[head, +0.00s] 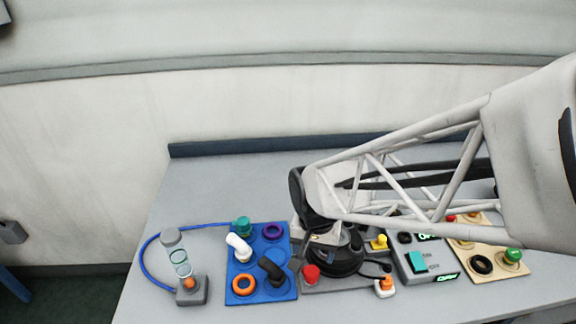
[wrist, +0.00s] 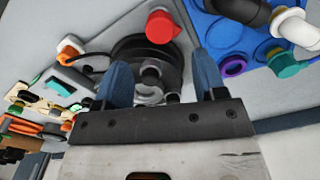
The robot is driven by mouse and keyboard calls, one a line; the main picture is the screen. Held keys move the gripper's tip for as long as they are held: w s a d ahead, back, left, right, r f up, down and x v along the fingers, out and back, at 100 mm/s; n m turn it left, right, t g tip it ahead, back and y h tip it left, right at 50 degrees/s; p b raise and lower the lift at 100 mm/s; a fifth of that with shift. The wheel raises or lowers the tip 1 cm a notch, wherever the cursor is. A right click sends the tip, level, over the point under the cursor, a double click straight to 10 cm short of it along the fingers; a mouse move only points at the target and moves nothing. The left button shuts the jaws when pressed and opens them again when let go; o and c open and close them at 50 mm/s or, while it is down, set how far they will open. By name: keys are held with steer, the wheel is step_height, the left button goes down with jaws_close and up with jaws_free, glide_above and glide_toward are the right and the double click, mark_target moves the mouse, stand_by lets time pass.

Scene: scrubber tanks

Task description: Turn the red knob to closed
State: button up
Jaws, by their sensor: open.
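The red knob (head: 311,273) sits at the front left of a grey panel (head: 318,289), beside a round black part (head: 335,262). In the wrist view the red knob (wrist: 160,27) shows near the top, with a small pointed side to the right. My gripper (head: 322,238) is over the back of that panel, partly hidden by my arm in the head view. In the wrist view my gripper's two blue fingers (wrist: 162,72) are apart, with nothing held between them. Their tips appear short of the red knob, with the black part and grey fittings between them. Its exact height is unclear.
A blue board (head: 243,290) with rings and pipe elbows lies left of the panel. Further right stand a grey box (head: 425,262) and a beige board (head: 510,267).

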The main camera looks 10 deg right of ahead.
mark_target(312, 271)
steer(key=shift+f, duration=3.9)
steer(key=shift+c, duration=0.4)
steer(key=c, duration=0.8)
steer(key=shift+c, duration=0.2)
steer(key=shift+m, duration=0.4)
steer(key=m, duration=1.3)
